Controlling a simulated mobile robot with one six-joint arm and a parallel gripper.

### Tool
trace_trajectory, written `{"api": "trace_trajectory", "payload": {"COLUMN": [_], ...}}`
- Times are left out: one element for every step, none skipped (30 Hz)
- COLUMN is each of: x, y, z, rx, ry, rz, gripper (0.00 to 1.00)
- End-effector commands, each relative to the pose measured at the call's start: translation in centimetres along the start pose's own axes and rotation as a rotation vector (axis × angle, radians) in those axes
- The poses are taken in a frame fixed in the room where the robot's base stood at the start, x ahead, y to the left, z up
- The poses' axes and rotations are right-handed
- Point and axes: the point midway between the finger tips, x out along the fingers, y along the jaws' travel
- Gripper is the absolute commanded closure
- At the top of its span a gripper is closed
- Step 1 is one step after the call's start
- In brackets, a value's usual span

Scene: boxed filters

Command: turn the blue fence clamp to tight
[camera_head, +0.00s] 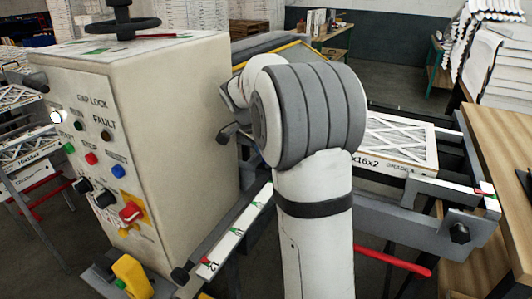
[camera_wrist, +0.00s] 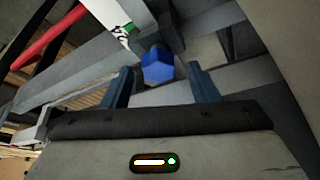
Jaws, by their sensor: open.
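The blue fence clamp (camera_wrist: 157,66) shows in the wrist view as a small faceted knob near a grey metal rail. My gripper (camera_wrist: 162,78) is open, with one dark blue finger on each side of the picture's middle. The clamp appears between the two fingertips and a little beyond them. I see no clear contact, and the gap to it is hard to judge. In the head view my arm covers this spot, so neither the clamp nor my gripper shows there.
A white strip with a green mark (camera_wrist: 122,18) lies beside the clamp. A red handle (camera_head: 398,262) sticks out under the grey frame (camera_head: 395,228). The beige control cabinet (camera_head: 190,130) stands left of my arm. A boxed filter (camera_head: 395,145) lies behind it.

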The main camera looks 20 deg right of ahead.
Motion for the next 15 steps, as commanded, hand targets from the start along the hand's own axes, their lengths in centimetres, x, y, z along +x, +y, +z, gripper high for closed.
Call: {"api": "trace_trajectory", "payload": {"x": [-0.8,-1.4,-2.0,-2.6,-3.1,-3.9,-4.4,-4.8,-5.4,-5.8,-6.1,-6.4,-6.6,-6.8,-6.9], "y": [-0.1,-0.1,-0.1,-0.1,-0.1,-0.1,-0.1,-0.1,-0.1,-0.2,-0.2,-0.1,-0.1,-0.1,-0.1], "z": [0.0,-0.1,-0.1,0.0,0.0,0.0,0.0,0.0,0.0,0.0,0.0,0.0,0.0,0.0,0.0], "rx": [0.000,0.000,0.000,0.000,0.000,0.000,0.000,0.000,0.000,0.000,0.000,0.000,0.000,0.000,0.000], "ry": [0.002,0.002,0.002,0.001,0.001,0.001,0.001,0.001,0.000,0.000,0.000,0.000,-0.001,-0.001,-0.001], "rz": [-0.004,-0.004,-0.005,-0.004,-0.004,-0.004,-0.005,-0.005,-0.003,-0.004,-0.003,-0.002,-0.001,-0.001,-0.001], "gripper": [0.46,0.46,0.46,0.46,0.46,0.46,0.46,0.46,0.46,0.46,0.46,0.46,0.46,0.46,0.46]}}
